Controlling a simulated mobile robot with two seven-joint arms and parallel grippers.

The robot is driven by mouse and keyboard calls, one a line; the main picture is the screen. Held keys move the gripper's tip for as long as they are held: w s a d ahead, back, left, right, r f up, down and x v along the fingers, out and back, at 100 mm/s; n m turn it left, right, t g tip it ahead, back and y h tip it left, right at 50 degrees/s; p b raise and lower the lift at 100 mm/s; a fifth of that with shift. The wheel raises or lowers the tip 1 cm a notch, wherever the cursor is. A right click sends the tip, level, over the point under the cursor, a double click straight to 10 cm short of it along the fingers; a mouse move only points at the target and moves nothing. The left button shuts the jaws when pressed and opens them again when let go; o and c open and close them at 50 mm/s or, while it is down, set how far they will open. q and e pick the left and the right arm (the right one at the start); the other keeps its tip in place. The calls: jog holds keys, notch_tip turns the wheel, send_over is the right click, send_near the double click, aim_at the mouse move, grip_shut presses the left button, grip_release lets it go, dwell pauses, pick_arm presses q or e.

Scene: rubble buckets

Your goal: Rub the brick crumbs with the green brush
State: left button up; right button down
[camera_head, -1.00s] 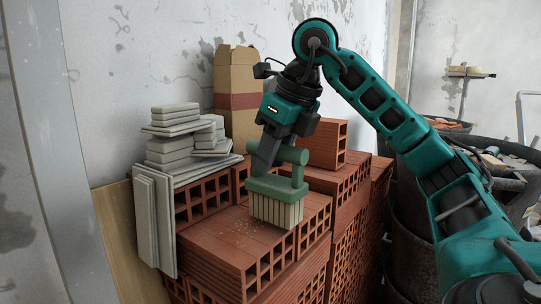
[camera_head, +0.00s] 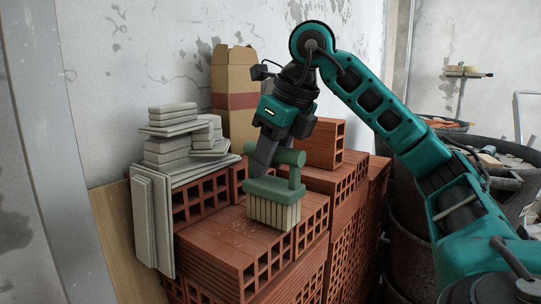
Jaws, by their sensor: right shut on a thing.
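The green brush (camera_head: 272,190) has a round green handle and pale bristles (camera_head: 272,212) pointing down. My right gripper (camera_head: 262,160) is shut on the brush's handle from above. The bristles are on or just above the top of a red hollow brick on the stack (camera_head: 215,245). Pale brick crumbs (camera_head: 238,228) are scattered on that top, close to the left of the bristles; any under the brush are hidden. My left gripper is not in view.
Grey tiles (camera_head: 172,158) are piled behind left, with more leaning upright (camera_head: 152,225). A cardboard box (camera_head: 234,95) stands against the wall. A raised brick (camera_head: 322,143) is behind the brush. Dark buckets (camera_head: 480,150) with rubble stand at right.

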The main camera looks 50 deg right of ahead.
jog(key=shift+f+b, duration=0.3)
jog(key=shift+f, duration=0.2)
jog(key=shift+s+a+f+p, duration=0.15)
jog(key=shift+a+p, duration=0.2)
jog(key=shift+a, duration=0.85)
jog(key=shift+s+a+f+p, duration=0.1)
jog(key=shift+a+p, duration=0.2)
jog(key=shift+a, duration=0.85)
jog(key=shift+r+p, duration=0.8)
jog(key=shift+r, duration=0.05)
jog(key=shift+w+d, duration=0.1)
